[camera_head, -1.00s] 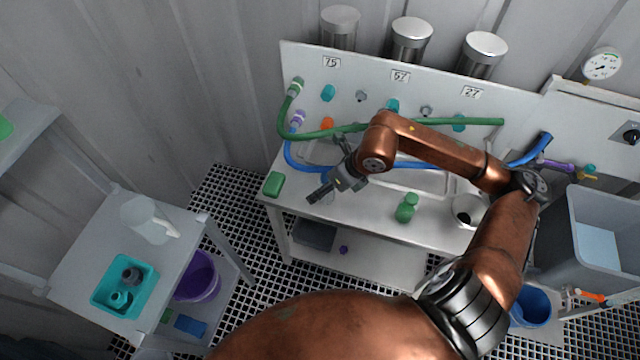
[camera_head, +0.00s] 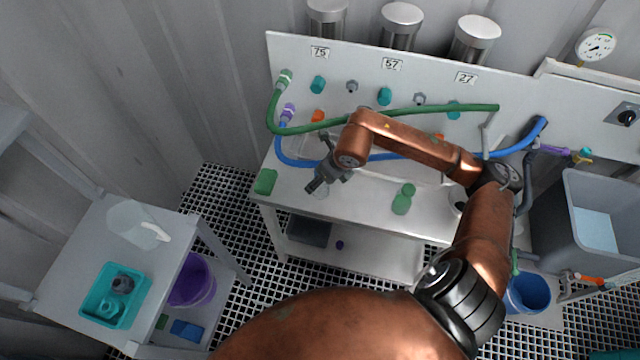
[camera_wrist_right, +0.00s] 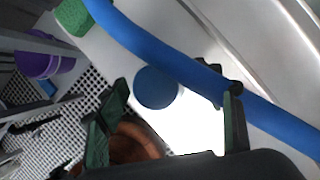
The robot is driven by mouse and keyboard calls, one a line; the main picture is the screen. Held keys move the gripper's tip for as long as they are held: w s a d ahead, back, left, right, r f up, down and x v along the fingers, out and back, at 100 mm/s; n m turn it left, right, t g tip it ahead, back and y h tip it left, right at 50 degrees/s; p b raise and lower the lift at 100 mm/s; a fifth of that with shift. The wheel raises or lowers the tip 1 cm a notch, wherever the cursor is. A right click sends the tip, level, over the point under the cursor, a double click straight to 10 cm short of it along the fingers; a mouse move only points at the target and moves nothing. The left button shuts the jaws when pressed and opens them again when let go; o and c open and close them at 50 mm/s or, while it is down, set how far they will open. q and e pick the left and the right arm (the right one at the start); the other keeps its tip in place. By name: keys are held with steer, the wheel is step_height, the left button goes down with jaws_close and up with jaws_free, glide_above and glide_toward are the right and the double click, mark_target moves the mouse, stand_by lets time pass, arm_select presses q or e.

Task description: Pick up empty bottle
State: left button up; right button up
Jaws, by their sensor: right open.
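My right gripper (camera_head: 314,184) is open over the front left part of the bench. A small, pale, see-through object (camera_head: 322,192) stands just under it, partly hidden; it may be the empty bottle. In the right wrist view my open fingers (camera_wrist_right: 165,118) point at the bench, with a round dark blue disc (camera_wrist_right: 155,88) just beyond and between them. I cannot tell whether the disc is a cap on a clear bottle. My left gripper is out of view.
A green block (camera_head: 265,182) lies at the bench's left edge. Blue (camera_head: 295,160) and green (camera_head: 430,110) hoses run behind the gripper. A grey bin (camera_head: 570,240) stands at right.

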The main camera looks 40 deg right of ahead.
steer(key=shift+c, duration=0.7)
steer(key=c, duration=1.1)
steer(key=shift+r, duration=0.1)
